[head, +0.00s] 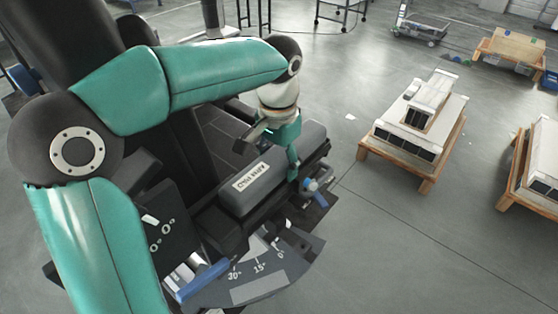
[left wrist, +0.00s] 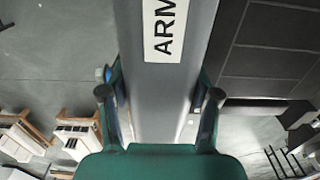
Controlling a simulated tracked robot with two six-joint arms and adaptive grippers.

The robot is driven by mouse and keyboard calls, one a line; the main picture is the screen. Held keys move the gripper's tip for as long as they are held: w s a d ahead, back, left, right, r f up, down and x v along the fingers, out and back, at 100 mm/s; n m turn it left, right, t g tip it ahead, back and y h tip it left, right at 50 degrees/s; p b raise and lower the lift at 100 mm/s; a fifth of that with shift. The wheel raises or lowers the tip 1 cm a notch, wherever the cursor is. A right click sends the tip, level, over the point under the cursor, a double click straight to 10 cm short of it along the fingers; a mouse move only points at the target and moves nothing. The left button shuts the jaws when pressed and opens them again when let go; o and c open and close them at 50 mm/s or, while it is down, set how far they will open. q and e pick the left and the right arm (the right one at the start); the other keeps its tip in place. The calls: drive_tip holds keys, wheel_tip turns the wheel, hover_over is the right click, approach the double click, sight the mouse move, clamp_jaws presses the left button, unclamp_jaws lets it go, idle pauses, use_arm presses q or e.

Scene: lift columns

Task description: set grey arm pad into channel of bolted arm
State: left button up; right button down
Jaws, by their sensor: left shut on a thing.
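The grey arm pad (head: 262,187) is a long, rounded dark-grey block with a white label on it. My left gripper (head: 292,170) is shut across the pad toward its far right part. In the left wrist view the pad (left wrist: 165,105) runs between the two fingers, one on each side, with part of its label showing. The dark bolted arm (head: 218,224) lies just below and along the pad. The pad hides its channel, so I cannot tell whether the pad is seated or slightly above. My right gripper is out of view.
An angle scale (head: 258,272) and a blue handle (head: 203,280) sit in front of the arm. A blue-and-white knob (head: 312,185) is near the pad's right end. A wooden pallet (head: 428,165) with boxes stands to the right, with open floor between.

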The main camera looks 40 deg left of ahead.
use_arm(q)
drive_tip(key=o, duration=1.6)
drive_tip(key=shift+o, duration=0.2)
drive_tip(key=shift+o, duration=0.7)
drive_tip(key=shift+r, duration=0.2)
drive_tip(key=shift+r+p, duration=0.8)
drive_tip(key=shift+p, duration=0.2)
drive_tip(key=shift+r, duration=0.15)
drive_tip(key=shift+r+p, duration=2.4)
